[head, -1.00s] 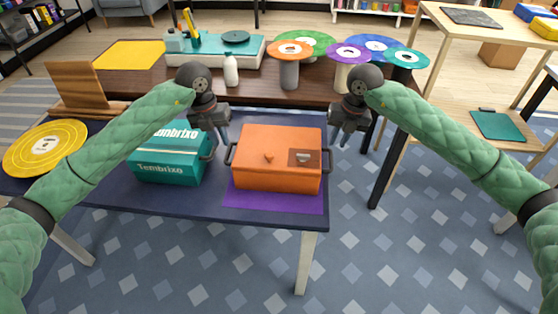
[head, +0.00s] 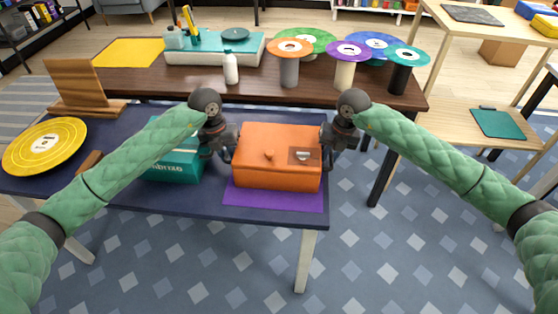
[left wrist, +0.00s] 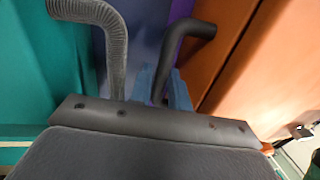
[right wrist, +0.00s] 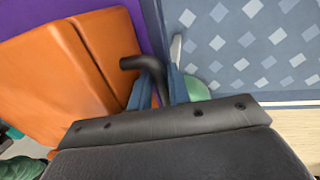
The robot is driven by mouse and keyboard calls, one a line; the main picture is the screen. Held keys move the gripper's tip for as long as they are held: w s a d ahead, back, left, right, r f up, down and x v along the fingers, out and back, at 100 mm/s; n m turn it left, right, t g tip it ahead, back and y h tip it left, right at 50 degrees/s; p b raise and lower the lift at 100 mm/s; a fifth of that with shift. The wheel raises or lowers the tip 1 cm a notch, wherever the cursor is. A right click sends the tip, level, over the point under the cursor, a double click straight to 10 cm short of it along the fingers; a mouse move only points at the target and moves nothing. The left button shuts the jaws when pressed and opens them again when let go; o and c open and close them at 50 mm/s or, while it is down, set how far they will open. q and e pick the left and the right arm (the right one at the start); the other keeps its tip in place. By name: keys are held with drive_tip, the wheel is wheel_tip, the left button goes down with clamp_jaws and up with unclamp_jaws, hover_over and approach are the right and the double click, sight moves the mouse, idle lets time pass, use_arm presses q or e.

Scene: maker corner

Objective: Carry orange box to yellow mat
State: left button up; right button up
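The orange box (head: 265,177) has a dark handle on each short side and rests on a purple mat (head: 275,200) on the near blue table. The yellow mat (head: 128,52) lies flat and bare at the far left of the brown table behind. My left gripper (head: 226,157) is at the box's left handle; in the left wrist view its fingers (left wrist: 162,90) close around that dark handle (left wrist: 185,35). My right gripper (head: 328,147) is at the right handle; in the right wrist view its fingers (right wrist: 158,92) close around it (right wrist: 140,62).
A teal box (head: 172,166) stands close left of the orange box, beside my left gripper. A yellow disc (head: 25,155) and wooden stand (head: 75,85) are further left. The brown table holds a turntable (head: 215,50), white bottle (head: 231,70) and several disc-topped stands (head: 290,68).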

use_arm(q)
clamp_jaws()
use_arm(e)
clamp_jaws()
use_arm(q)
drive_tip(key=shift+r, duration=0.1)
use_arm(e)
drive_tip(key=shift+r, duration=0.1)
idle(0.9)
